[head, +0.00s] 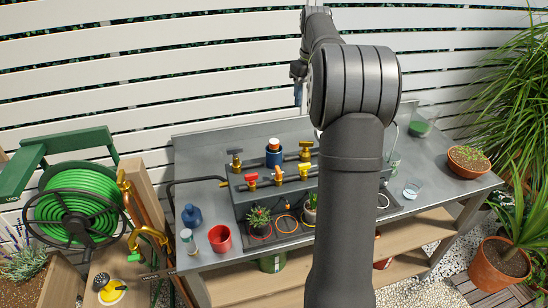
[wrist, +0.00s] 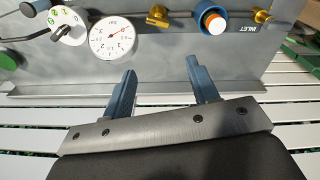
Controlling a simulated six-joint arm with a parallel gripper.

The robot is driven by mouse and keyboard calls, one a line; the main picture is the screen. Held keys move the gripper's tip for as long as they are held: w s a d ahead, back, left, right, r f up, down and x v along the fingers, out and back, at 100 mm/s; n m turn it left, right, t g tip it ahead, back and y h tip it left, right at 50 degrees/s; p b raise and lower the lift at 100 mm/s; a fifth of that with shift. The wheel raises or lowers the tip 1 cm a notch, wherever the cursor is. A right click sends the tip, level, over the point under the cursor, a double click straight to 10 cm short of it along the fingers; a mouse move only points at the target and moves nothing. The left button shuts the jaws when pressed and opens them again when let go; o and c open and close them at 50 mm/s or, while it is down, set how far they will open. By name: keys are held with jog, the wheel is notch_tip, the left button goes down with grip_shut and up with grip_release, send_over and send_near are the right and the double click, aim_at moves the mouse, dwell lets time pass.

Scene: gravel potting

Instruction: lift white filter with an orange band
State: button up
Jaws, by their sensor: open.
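The white filter with an orange band (head: 273,142) stands upright in a dark blue cup-shaped housing (head: 273,158) on the grey valve rack, with only its top showing. In the wrist view the filter (wrist: 213,20) shows its white and orange end inside the blue housing (wrist: 201,14), near the top edge. My gripper (head: 298,92) is above and behind the rack, near the white fence. In the wrist view my gripper (wrist: 162,80) is open with nothing between its two blue fingers, apart from the filter.
Brass valves (wrist: 157,15) and a round gauge (wrist: 112,37) are close to the filter. My arm hides the bench's middle right.

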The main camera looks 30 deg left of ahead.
aim_at(274, 141)
jog(key=s+a+r+n, duration=0.3)
jog(key=s+a+n, duration=0.3)
jog(key=s+a, duration=0.1)
jog(key=shift+g+h, duration=0.3)
jog(key=shift+g, duration=0.1)
jog(key=f, duration=1.7)
jog(key=shift+s+f, duration=0.1)
jog(key=shift+s, duration=0.2)
grip_shut()
